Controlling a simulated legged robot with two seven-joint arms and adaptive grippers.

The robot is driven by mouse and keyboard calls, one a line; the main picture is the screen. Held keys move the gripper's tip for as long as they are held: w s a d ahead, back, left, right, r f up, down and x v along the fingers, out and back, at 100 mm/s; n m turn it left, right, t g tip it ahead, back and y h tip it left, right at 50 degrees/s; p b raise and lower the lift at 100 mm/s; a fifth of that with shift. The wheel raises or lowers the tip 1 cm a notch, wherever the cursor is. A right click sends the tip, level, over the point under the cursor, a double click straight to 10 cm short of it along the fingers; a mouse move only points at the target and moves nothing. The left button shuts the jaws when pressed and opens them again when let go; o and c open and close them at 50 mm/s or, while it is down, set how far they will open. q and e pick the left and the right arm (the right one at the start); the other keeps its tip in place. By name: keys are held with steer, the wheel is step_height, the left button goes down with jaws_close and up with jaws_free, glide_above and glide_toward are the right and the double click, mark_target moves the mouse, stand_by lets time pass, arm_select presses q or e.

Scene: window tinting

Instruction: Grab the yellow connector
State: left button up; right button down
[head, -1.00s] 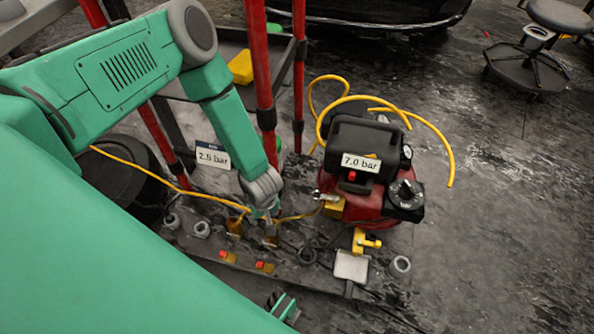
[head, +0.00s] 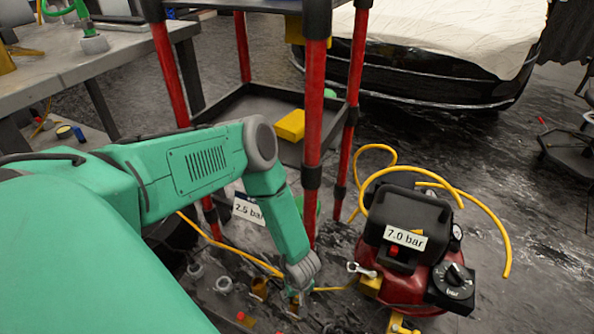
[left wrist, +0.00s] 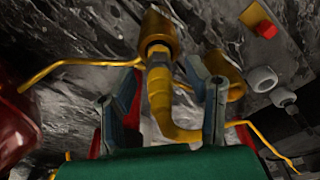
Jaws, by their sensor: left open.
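In the left wrist view a yellow connector (left wrist: 160,90), a bent piece below a brass-coloured socket (left wrist: 159,35), lies between the spread fingers of my left gripper (left wrist: 168,105). The fingers stand on either side of it, and I see no firm grip; contact is unclear. In the head view my left gripper (head: 297,294) points down among the floor fittings, beside a brass-coloured fitting (head: 259,288). The connector is mostly hidden there by the gripper. My right gripper is out of view.
A red compressor (head: 405,270) labelled 7.0 bar, with a looping yellow hose (head: 480,215), stands right of the gripper. A red-posted cart (head: 313,130) stands behind my arm, with a yellow box (head: 291,125) on its lower shelf. A 2.5 bar sign (head: 248,208) is nearby.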

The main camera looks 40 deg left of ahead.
arm_select(q)
step_height(320, 180, down, 3)
steer(key=shift+a+r+b, duration=0.15)
steer(key=shift+r+b, duration=0.05)
steer(key=shift+b, duration=0.2)
steer(key=shift+w+r, duration=0.1)
jaws_close()
steer(key=shift+r, duration=0.1)
